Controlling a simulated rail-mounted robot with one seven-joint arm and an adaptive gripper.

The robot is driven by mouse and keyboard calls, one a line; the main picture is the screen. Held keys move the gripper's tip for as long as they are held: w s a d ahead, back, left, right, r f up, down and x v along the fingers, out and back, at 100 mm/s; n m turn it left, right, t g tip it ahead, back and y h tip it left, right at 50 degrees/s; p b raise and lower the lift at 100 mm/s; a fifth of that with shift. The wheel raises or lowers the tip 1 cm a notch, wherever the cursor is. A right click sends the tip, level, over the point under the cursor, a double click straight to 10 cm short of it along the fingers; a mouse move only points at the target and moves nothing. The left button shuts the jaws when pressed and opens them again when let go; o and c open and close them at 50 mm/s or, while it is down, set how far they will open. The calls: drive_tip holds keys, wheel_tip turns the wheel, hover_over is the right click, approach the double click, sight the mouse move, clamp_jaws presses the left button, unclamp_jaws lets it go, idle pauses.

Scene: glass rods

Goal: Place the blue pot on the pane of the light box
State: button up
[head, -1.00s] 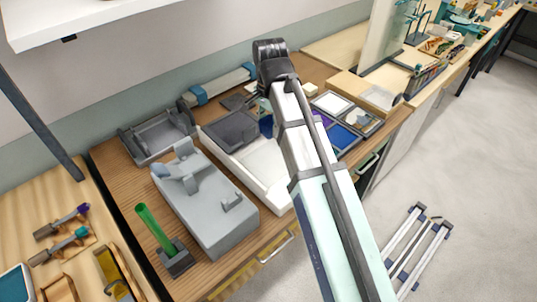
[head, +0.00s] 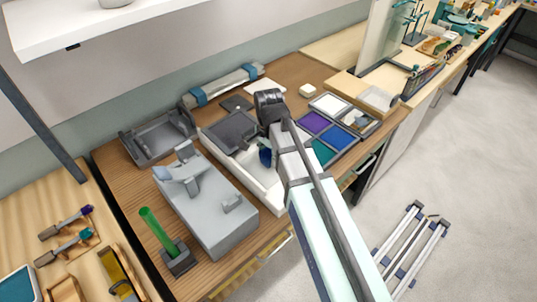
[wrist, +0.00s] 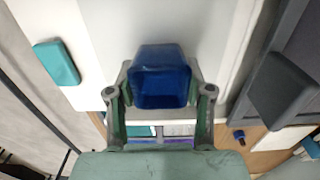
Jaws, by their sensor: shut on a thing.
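The blue pot (head: 265,155) is a small, deep-blue, see-through vessel. It shows large in the wrist view (wrist: 160,78), between the two fingers of my gripper (wrist: 160,98), which is shut on it. In the head view, my gripper (head: 268,142) is partly hidden by my own wrist. The pot is over the white light box (head: 267,187), whose pale pane (wrist: 170,25) fills the middle of the wrist view. Whether the pot touches the pane or hangs above it, I cannot tell.
A dark grey slab (head: 230,130) lies at the back left of the light box. A large grey device (head: 210,205) stands left of it, near a green rod (head: 157,230) in a dark holder. Colour panels (head: 328,133) lie to the right.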

drive_tip(key=shift+f, duration=0.2)
drive_tip(key=shift+f, duration=0.1)
drive_tip(key=o, duration=1.2)
wheel_tip(320, 180, up, 12)
drive_tip(key=shift+r+b, duration=0.15)
drive_tip(key=shift+b, duration=0.95)
